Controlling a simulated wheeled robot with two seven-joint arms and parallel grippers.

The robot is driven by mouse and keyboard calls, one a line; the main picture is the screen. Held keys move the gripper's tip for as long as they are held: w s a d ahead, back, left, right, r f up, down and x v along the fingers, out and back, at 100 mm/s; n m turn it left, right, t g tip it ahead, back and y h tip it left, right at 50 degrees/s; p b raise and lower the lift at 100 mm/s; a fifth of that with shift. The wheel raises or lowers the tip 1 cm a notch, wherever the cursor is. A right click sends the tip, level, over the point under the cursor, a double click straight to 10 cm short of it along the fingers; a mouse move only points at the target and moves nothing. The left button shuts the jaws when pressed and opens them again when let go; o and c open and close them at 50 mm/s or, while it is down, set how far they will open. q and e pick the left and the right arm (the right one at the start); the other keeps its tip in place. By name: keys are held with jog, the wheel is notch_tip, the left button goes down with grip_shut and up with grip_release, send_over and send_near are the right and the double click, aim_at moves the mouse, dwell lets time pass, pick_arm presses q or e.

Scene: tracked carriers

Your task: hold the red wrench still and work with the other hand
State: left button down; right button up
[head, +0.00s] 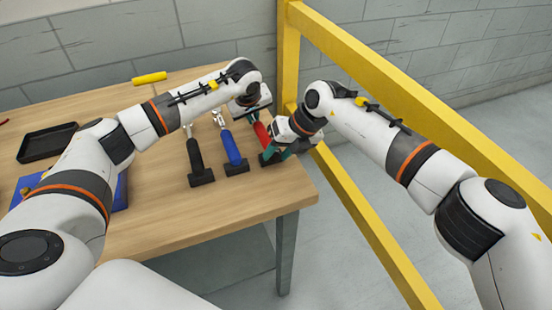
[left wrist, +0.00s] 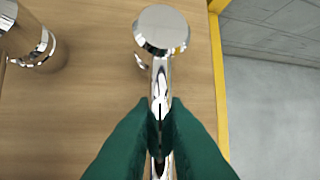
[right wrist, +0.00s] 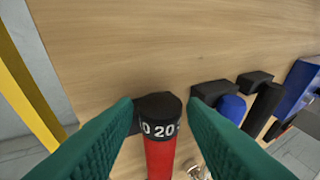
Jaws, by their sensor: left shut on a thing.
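The red wrench (head: 261,133) lies near the table's right end, its handle toward the front edge. In the right wrist view its red handle (right wrist: 160,158) has a black end and white numbers. My left gripper (left wrist: 160,106) is shut on its shiny metal shaft (left wrist: 160,75), just below the round chrome head (left wrist: 160,28). My right gripper (right wrist: 162,108) is open, one finger on each side of the handle's end. A gap shows on both sides at the handle. In the head view the arms partly hide the wrench's head.
A blue-handled tool (head: 232,149) and a black-handled tool (head: 194,156) lie left of the wrench in black holders. A black tray (head: 46,143) and a yellow cylinder (head: 149,78) lie farther left. A yellow rail (head: 365,225) runs close along the table's right side.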

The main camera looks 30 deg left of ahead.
jog(key=c, duration=0.6)
jog(key=shift+s+a+t+h, duration=0.1)
jog(key=shift+a+t+h, duration=0.05)
jog(key=shift+t+h, duration=0.3)
pick_arm(q)
jog(key=shift+a, duration=0.1)
pick_arm(e)
jog(key=o, duration=0.6)
jog(key=shift+r, duration=0.1)
jog(key=shift+v, duration=2.45)
